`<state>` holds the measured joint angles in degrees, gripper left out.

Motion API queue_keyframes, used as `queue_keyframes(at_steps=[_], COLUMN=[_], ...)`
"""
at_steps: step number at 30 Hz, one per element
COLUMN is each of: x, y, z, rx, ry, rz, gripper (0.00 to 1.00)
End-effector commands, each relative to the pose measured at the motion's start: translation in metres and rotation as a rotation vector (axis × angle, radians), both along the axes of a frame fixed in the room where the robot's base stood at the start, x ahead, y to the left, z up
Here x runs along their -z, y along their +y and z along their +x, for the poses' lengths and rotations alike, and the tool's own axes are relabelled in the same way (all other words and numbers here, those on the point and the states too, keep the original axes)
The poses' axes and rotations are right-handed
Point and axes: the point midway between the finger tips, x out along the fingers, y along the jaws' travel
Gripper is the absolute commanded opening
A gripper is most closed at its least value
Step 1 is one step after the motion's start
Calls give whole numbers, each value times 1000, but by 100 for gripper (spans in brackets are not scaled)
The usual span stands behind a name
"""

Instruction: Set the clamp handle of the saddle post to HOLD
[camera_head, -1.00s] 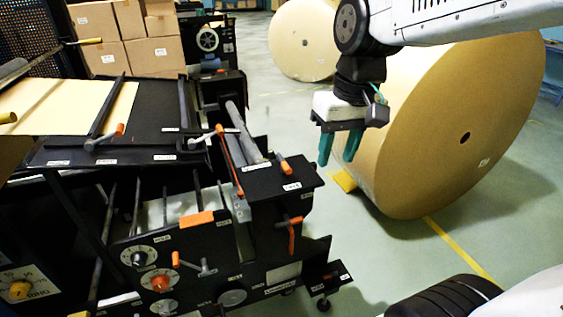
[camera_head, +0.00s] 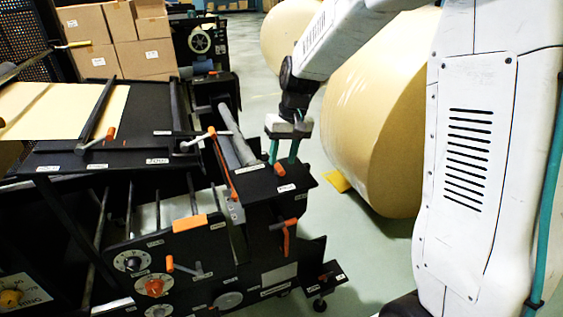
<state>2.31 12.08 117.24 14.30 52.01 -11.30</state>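My gripper (camera_head: 283,158) points down with its two teal fingers apart and nothing visible between them. It is over the right end of the black machine. A small orange-tipped handle (camera_head: 279,168) on the machine's top right plate shows just below the fingertips; I cannot tell whether they touch it. Another orange handle (camera_head: 286,238) hangs on the front face below that plate. The small white labels are too small to read, so I cannot tell which handle is the saddle post's clamp or where HOLD is marked.
Orange-handled levers (camera_head: 198,140) and a grey roller (camera_head: 238,148) lie left of my gripper. A large kraft roll (camera_head: 375,130) stands behind on the floor. Dials (camera_head: 153,286) are on the machine's front. Clear floor (camera_head: 350,250) lies right of the machine.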

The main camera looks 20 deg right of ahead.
Motion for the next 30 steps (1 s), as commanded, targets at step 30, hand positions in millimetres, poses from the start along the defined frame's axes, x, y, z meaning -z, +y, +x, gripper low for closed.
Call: queue_keyframes(at_steps=[30], x=[23], y=[6], z=[0], rx=[31], ry=[-1], rz=[0], gripper=[0])
